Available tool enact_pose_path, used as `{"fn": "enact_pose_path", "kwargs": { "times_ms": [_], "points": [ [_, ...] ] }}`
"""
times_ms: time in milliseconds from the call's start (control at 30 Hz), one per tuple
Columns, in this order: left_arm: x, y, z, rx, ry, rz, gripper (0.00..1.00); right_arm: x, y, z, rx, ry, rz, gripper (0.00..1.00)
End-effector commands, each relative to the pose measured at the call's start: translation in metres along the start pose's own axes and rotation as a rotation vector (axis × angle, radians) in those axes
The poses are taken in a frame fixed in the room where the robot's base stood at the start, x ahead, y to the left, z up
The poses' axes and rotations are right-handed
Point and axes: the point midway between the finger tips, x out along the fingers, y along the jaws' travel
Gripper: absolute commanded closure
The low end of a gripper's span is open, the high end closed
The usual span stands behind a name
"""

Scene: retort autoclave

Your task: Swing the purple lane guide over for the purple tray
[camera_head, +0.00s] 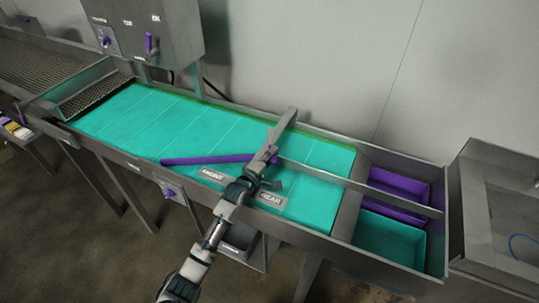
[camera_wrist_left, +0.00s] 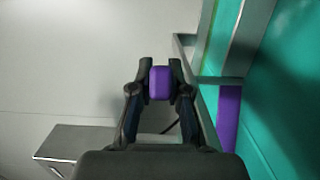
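The purple lane guide (camera_head: 205,160) is a long bar lying across the teal belt (camera_head: 150,118). Its right end is near the grey divider (camera_head: 350,184), and its left end is near the belt's front edge. My left gripper (camera_head: 269,153) is over the guide's right end. In the left wrist view its fingers (camera_wrist_left: 160,80) are closed on both sides of a small purple block (camera_wrist_left: 160,84), apparently the guide's handle. The guide's bar also shows there (camera_wrist_left: 229,118). The purple tray (camera_head: 400,185) is at the belt's right end, behind the teal tray (camera_head: 390,238). My right gripper is not in view.
A grey bar (camera_head: 286,126) slants up beyond my left gripper toward the back rail. A control box (camera_head: 145,35) with purple knobs stands at the back. A metal bin (camera_head: 505,205) is at the right.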

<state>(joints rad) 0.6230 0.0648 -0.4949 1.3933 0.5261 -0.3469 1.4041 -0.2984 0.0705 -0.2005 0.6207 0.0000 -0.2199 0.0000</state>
Motion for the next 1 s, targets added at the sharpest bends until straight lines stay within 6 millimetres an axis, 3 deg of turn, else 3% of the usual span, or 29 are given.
{"fn": "enact_pose_path", "kwargs": {
  "times_ms": [33, 100, 133, 500, 1000],
  "points": [
    [0.0, -0.006, 0.002, -0.003, -0.003, -0.013, 0.79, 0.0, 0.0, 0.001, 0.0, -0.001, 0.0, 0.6],
    [0.0, -0.006, 0.002, -0.003, -0.002, -0.012, 0.61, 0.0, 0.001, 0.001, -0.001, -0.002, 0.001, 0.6],
    [0.001, -0.005, 0.002, -0.003, -0.001, -0.011, 0.58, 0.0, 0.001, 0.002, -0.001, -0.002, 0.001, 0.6],
    [-0.008, -0.001, -0.001, -0.002, 0.002, -0.002, 0.58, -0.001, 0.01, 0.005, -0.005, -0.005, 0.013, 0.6],
    [-0.101, -0.004, 0.002, -0.001, 0.001, -0.009, 0.58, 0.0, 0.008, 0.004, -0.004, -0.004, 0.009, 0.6]
  ]
}}
